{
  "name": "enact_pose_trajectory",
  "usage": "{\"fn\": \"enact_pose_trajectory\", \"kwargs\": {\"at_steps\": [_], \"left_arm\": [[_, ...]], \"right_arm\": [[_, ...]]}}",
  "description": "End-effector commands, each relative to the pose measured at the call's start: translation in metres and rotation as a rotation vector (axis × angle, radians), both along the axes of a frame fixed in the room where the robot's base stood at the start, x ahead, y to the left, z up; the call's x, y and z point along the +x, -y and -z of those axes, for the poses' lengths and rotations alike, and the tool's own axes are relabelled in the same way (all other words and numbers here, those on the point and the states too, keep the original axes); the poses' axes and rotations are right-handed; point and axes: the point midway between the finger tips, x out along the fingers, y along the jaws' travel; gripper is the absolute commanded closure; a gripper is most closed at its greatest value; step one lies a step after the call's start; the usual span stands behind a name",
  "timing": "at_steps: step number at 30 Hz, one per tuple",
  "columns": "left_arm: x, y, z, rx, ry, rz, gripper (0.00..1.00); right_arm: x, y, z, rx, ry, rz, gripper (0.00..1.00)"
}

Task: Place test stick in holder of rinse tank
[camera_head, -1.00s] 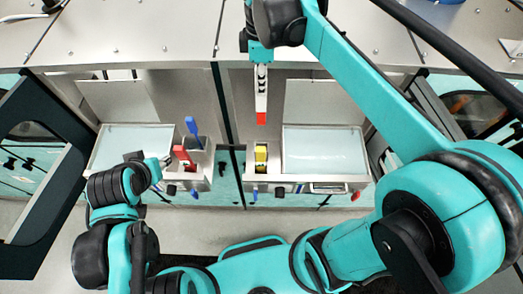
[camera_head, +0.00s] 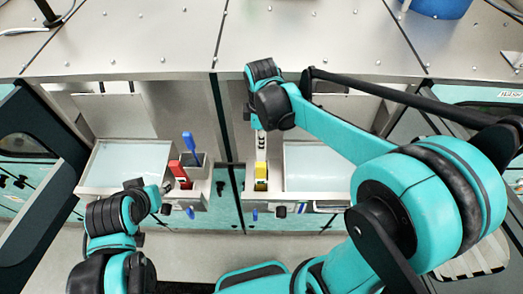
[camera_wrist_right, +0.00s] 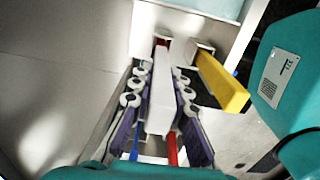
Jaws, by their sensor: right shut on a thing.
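My right gripper (camera_head: 262,143) is over the right tank's holder area, with its fingers pointing down. In the right wrist view (camera_wrist_right: 157,75) it is shut on a white test stick (camera_wrist_right: 160,100) with a red far end (camera_wrist_right: 161,42). That end is close to the grey holder; I cannot tell whether it is inside. A yellow stick (camera_wrist_right: 222,82) stands in the holder slot beside it and also shows in the head view (camera_head: 261,172). My left gripper (camera_head: 165,188) is low beside the left tank, too small to read.
The right tank (camera_head: 318,165) is partly hidden by my right arm. The left tank (camera_head: 128,162) has a blue-handled stick (camera_head: 190,148) and a red one (camera_head: 178,172) in holders at its right. A steel counter (camera_head: 130,35) runs behind.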

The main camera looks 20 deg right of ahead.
Motion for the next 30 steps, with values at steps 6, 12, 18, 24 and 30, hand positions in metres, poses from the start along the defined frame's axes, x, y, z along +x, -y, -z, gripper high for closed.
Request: {"fn": "enact_pose_trajectory", "kwargs": {"at_steps": [6, 12, 18, 24, 30], "left_arm": [[0.0, 0.0, -0.001, 0.0, 0.0, 0.0, 0.6], [0.0, 0.0, -0.001, 0.0, 0.0, 0.0, 0.6], [0.0, 0.0, 0.0, 0.0, 0.0, 0.0, 0.6], [0.0, 0.0, 0.002, 0.0, 0.0, 0.0, 0.6], [0.0, 0.0, 0.002, 0.0, 0.0, 0.0, 0.6]], "right_arm": [[0.0, 0.0, 0.032, 0.0, 0.0, 0.0, 1.0], [0.0, 0.0, 0.042, 0.0, 0.0, 0.0, 1.0], [0.0, 0.0, 0.043, 0.0, 0.0, 0.0, 1.0], [0.0, 0.0, 0.045, 0.0, 0.0, 0.0, 0.63], [0.0, 0.0, 0.045, 0.0, 0.0, 0.0, 0.63]]}}
